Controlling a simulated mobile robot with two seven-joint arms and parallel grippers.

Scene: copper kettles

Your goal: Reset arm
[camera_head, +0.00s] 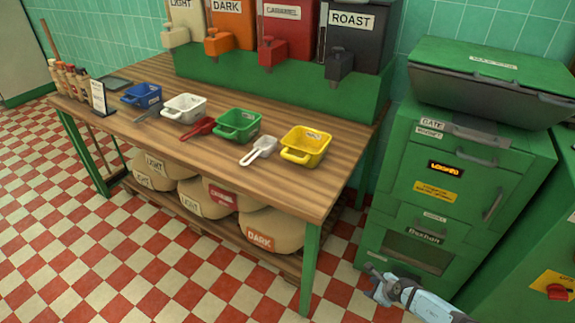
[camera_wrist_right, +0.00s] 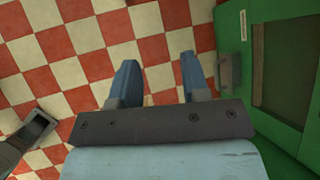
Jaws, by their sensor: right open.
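My right gripper (camera_head: 376,283) is low at the bottom right of the head view, in front of the green machine (camera_head: 455,185) and right of the table's near leg. In the right wrist view its two blue fingers (camera_wrist_right: 158,80) are spread apart with only checkered floor between them. It is open and empty. The green machine's side and a dark panel (camera_wrist_right: 285,65) show at the right of the wrist view, apart from the fingers. My left gripper does not show in the head view.
A wooden table (camera_head: 330,175) holds blue (camera_head: 141,95), white (camera_head: 184,108), green (camera_head: 236,125) and yellow (camera_head: 306,146) bins, with scoops. Dispensers (camera_head: 357,35) stand behind; sacks (camera_head: 272,230) lie below. The checkered floor (camera_head: 110,260) is clear at front left.

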